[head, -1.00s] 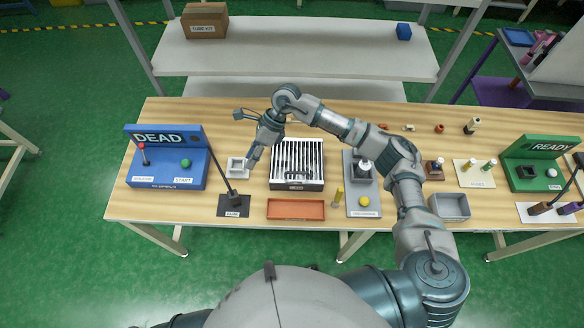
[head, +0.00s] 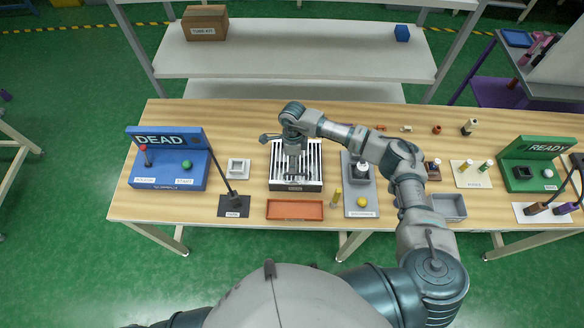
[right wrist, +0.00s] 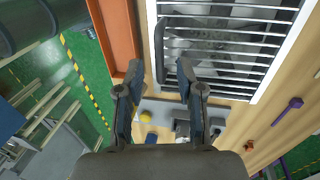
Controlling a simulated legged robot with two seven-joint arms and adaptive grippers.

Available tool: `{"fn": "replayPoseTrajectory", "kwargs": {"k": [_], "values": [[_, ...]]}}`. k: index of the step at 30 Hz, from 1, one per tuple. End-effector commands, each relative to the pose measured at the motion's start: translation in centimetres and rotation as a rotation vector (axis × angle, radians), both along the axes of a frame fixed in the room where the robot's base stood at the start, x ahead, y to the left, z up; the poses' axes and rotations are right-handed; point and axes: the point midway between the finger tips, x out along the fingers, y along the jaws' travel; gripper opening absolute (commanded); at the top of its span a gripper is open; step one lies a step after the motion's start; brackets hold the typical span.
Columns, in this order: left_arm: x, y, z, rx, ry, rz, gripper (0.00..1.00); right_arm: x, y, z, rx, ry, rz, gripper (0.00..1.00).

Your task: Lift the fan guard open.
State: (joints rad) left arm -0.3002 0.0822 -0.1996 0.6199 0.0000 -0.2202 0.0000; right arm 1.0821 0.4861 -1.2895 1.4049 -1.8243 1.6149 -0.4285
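The fan guard (head: 313,158) is a pale slatted grille on a dark box in the middle of the table, lying flat and closed. In the right wrist view its bars (right wrist: 228,42) fill the top right, with a dark curved handle (right wrist: 185,62) near one edge. My right gripper (head: 294,172) is over the guard's front half, pointing down, and covers the handle in the head view. My left gripper is out of view.
An orange tray (head: 295,210) lies in front of the box. A black lamp-like stand (head: 235,203) and a small white square holder (head: 238,168) are to the left. A grey plate with a yellow knob (head: 361,202) and a yellow peg (head: 336,195) stand close right.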

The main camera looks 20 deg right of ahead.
Motion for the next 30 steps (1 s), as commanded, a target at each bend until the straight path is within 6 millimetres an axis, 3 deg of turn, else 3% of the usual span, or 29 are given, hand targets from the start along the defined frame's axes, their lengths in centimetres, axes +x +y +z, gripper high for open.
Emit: {"fn": "replayPoseTrajectory", "kwargs": {"k": [7, 17, 18, 22, 30], "values": [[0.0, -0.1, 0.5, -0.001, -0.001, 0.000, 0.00, -0.6, 0.3, -3.1, -0.001, 0.001, 0.000, 0.37], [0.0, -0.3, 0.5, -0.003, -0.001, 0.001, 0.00, -0.7, 0.4, -3.7, -0.001, 0.000, 0.000, 0.37], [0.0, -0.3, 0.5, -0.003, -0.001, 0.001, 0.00, -0.7, 0.3, -3.7, -0.001, 0.000, 0.001, 0.35], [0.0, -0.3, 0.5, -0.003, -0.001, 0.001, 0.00, -0.7, 0.3, -3.6, 0.000, 0.000, 0.000, 0.02], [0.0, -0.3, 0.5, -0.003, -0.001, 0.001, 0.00, -0.7, 0.3, -3.6, 0.000, 0.000, 0.000, 0.00]]}}
